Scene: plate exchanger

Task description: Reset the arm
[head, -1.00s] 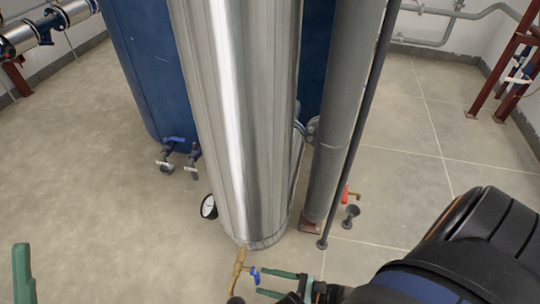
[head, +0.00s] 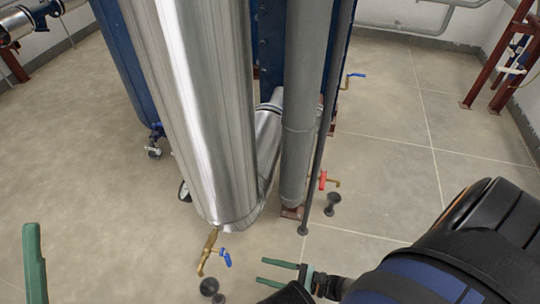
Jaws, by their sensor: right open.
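My right gripper (head: 268,271), with two green fingers, comes in from the lower right. Its fingers are apart with nothing between them. It is to the right of a brass valve (head: 208,250) with a blue handle (head: 225,257), with a visible gap between them. The valve hangs at the foot of the shiny metal column (head: 195,110). Part of my left gripper shows as a green finger (head: 35,265) at the lower left edge. The rest of it is out of frame, so I cannot tell its opening.
A grey pipe (head: 302,110) and a thin dark pipe (head: 329,130) stand right of the column. A red-handled valve (head: 322,180) is behind them. A blue tank (head: 128,75) is at the left. Bare floor (head: 415,130) lies to the right, before a red-brown frame (head: 495,55).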

